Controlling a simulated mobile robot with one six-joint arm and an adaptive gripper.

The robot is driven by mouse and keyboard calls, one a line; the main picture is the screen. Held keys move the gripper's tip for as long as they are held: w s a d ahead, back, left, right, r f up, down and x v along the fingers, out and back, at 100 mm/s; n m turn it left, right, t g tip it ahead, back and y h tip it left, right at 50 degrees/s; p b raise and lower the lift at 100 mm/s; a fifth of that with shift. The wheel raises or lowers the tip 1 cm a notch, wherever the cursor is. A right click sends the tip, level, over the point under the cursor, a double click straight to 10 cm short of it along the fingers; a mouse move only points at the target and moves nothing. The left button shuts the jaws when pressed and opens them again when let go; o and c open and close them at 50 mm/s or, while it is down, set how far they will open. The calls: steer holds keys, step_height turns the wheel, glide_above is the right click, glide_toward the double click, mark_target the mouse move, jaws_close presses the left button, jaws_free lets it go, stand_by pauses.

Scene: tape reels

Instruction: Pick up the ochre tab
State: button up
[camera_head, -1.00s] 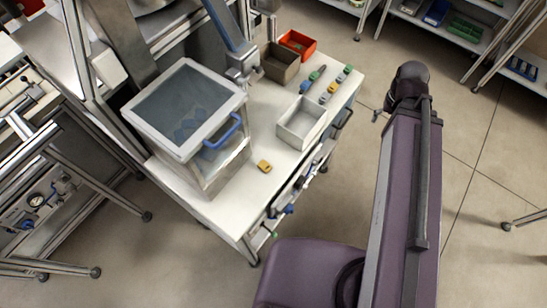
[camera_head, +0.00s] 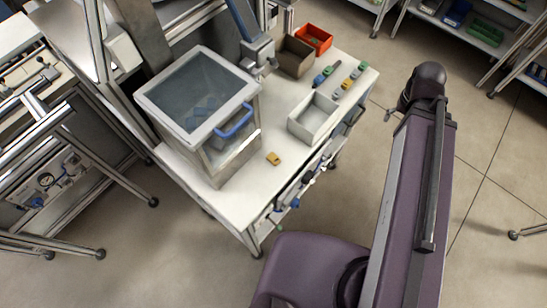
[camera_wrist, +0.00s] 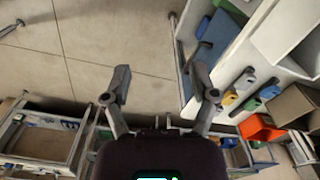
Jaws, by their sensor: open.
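The ochre tab (camera_head: 273,158) is a small yellow-brown piece lying on the white bench top (camera_head: 235,200), in front of a lidded clear box with a blue handle. It stands apart from the box. In the wrist view my gripper (camera_wrist: 161,84) is open and empty, its two fingers spread over floor, with the bench off to the right. I cannot make out the ochre tab in the wrist view. In the head view my purple arm stands right of the bench, and the gripper's fingers are not clearly seen there.
The clear box (camera_head: 198,95) stands left of the tab. A pale open bin (camera_head: 315,117), small coloured pieces (camera_head: 340,90), a brown bin (camera_head: 295,57) and a red bin (camera_head: 315,38) lie further back. Bare bench surrounds the tab. Open floor (camera_head: 480,150) lies right.

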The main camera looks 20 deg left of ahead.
step_height(320, 180, down, 5)
steer(key=b, duration=0.4)
steer(key=shift+r, duration=0.15)
steer(key=shift+c, duration=1.3)
